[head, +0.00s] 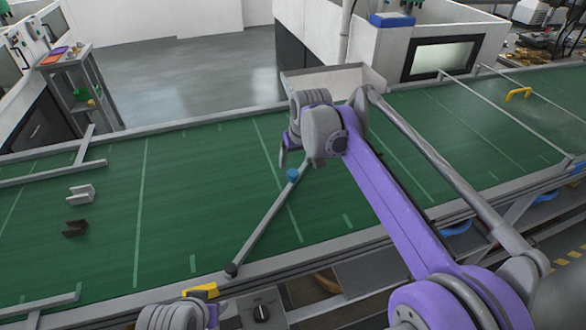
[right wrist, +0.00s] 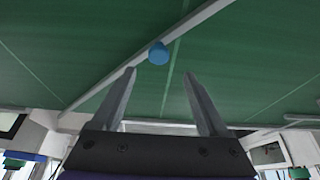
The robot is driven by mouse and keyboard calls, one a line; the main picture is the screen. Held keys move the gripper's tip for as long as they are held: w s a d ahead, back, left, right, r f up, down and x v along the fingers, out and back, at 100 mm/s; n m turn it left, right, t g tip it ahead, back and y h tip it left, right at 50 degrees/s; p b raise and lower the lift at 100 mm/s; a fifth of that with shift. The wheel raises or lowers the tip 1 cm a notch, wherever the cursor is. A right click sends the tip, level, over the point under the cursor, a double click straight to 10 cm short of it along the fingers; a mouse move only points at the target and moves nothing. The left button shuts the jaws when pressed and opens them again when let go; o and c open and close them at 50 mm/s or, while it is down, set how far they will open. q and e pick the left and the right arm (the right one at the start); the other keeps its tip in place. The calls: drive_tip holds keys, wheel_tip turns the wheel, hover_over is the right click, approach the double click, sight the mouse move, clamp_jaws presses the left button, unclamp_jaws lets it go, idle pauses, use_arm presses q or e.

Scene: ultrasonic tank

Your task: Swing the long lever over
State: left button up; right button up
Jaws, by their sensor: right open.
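The long lever (head: 262,222) is a thin grey bar lying across the green belt, with a dark pivot at the belt's near edge. A blue knob (head: 293,175) stands near its far end. My right gripper (head: 287,158) is over the belt close to the knob, mostly hidden behind its own wrist. In the right wrist view the open fingers (right wrist: 160,80) are empty; the blue knob (right wrist: 158,53) shows just past the fingertips, between their lines, on the bar (right wrist: 190,35). I cannot tell whether anything touches. Only a grey and purple part of my left arm shows at the bottom.
The green belt (head: 110,225) has grey rails. Two small brackets, one light (head: 80,194) and one dark (head: 75,228), lie on its left. A pale open bin (head: 330,80) stands at the far edge. A yellow handle (head: 518,94) is at far right.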

sight(293, 172)
drive_tip(key=x, duration=0.8)
drive_tip(key=shift+d, duration=0.1)
drive_tip(key=shift+c, duration=0.2)
clamp_jaws()
idle(1.0)
